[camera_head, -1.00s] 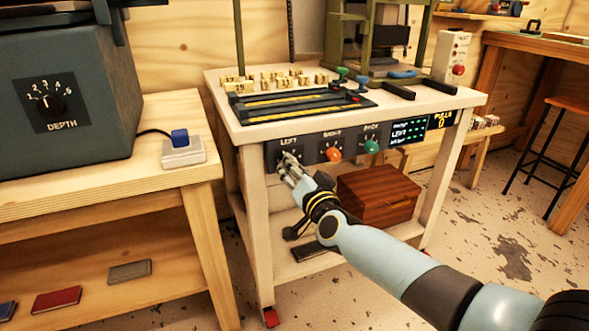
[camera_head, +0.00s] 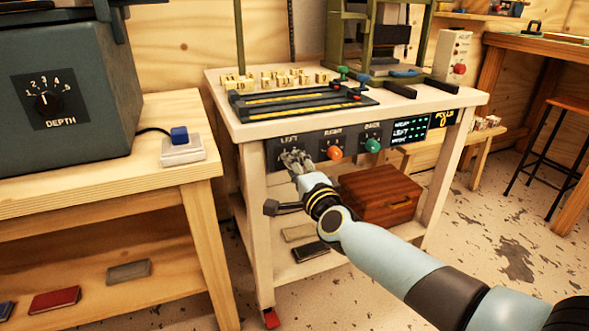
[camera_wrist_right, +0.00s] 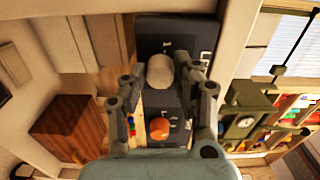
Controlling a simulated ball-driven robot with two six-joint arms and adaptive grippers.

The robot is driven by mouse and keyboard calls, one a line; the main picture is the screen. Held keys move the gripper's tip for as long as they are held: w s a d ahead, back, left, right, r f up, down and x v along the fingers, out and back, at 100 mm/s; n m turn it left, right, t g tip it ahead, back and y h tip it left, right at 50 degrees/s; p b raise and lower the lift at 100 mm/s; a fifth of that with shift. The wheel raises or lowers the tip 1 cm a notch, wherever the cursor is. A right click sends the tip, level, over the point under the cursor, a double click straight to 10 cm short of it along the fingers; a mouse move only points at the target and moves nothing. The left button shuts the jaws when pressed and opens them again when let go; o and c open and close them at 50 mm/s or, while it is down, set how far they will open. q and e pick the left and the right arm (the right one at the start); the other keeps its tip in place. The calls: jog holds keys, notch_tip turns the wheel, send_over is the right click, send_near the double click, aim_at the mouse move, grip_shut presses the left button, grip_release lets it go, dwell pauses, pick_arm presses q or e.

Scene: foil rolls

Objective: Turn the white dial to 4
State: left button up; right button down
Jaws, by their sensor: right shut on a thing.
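The white dial (camera_wrist_right: 160,70) sits on the dark panel under the label LEFT on the front of the cart (camera_head: 252,133). In the right wrist view it shows between the two fingers of my right gripper (camera_wrist_right: 160,84). In the head view my right gripper (camera_head: 296,160) is at the LEFT panel and covers the dial. The gripper is shut on the dial. The numbers around it are mostly hidden, so I cannot tell its setting. My left gripper is not in view.
An orange dial (camera_head: 334,152) and a green dial (camera_head: 372,145) sit to the right on the same front. A small screen (camera_head: 410,130) is beyond them. A brown wooden box (camera_head: 380,196) stands on the lower shelf. A bench with a grey DEPTH machine (camera_head: 60,95) is at left.

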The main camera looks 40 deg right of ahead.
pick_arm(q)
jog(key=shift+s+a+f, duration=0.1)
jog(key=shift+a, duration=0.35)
pick_arm(e)
jog(key=shift+m, duration=1.1)
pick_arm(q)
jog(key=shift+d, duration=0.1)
pick_arm(e)
jog(key=c, duration=1)
grip_release()
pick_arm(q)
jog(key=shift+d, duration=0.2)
pick_arm(e)
jog(key=v, duration=1.2)
